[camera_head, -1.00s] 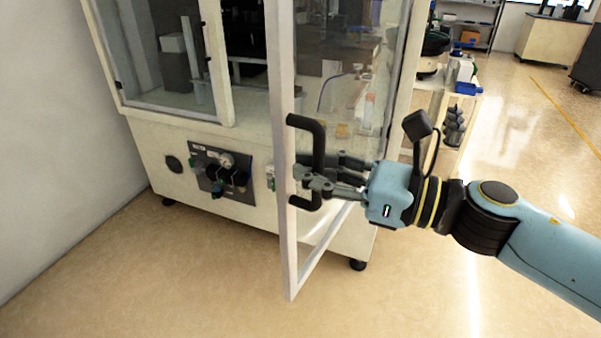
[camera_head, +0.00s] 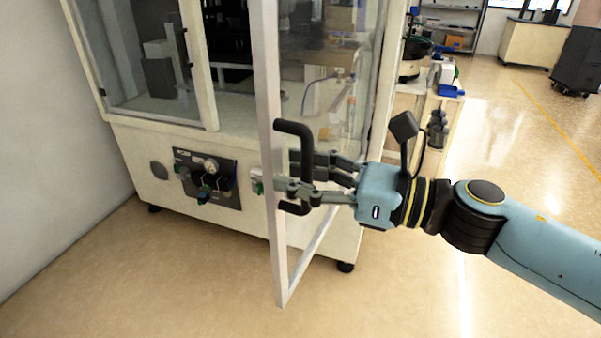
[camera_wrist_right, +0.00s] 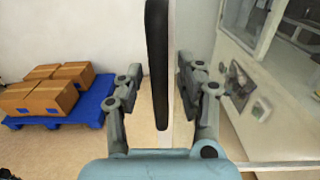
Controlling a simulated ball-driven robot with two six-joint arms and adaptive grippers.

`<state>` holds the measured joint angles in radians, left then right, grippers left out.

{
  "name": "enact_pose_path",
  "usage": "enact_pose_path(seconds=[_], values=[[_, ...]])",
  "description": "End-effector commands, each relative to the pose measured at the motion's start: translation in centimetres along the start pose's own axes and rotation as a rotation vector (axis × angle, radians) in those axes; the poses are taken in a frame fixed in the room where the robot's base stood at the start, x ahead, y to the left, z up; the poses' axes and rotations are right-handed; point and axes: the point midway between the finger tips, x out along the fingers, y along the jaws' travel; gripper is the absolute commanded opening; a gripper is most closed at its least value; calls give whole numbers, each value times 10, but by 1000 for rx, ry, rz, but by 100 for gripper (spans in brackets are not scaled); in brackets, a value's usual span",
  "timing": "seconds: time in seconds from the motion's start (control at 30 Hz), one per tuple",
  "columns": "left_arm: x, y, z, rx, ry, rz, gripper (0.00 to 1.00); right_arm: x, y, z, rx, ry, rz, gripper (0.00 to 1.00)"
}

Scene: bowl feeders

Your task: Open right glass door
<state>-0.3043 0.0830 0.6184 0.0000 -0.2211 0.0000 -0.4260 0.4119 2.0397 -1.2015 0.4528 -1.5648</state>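The right glass door (camera_head: 268,90) of the white cabinet stands swung outward, its pale frame edge facing me in the head view. Its black bar handle (camera_head: 307,150) is upright on the door. My right gripper (camera_head: 285,180) reaches in from the right, with its fingers around the handle's lower part. In the right wrist view the handle (camera_wrist_right: 157,65) and the door edge run between the two fingers of the right gripper (camera_wrist_right: 155,85), with a visible gap on each side. The fingers are open there. My left gripper is not in view.
The cabinet's left glass door (camera_head: 150,60) looks closed. A control panel (camera_head: 208,177) with a gauge is on the cabinet front. Boxes (camera_wrist_right: 50,97) on a blue pallet (camera_wrist_right: 85,108) show in the wrist view. The floor (camera_head: 180,290) before the cabinet is clear.

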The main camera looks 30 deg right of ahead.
Motion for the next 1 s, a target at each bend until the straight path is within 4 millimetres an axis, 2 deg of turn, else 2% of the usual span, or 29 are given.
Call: enact_pose_path(seconds=[0.47,1.0], values=[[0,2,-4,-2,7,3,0,-4,0,-1,0,1,1,38],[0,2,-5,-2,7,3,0,-69,1,-2,0,6,6,38]])
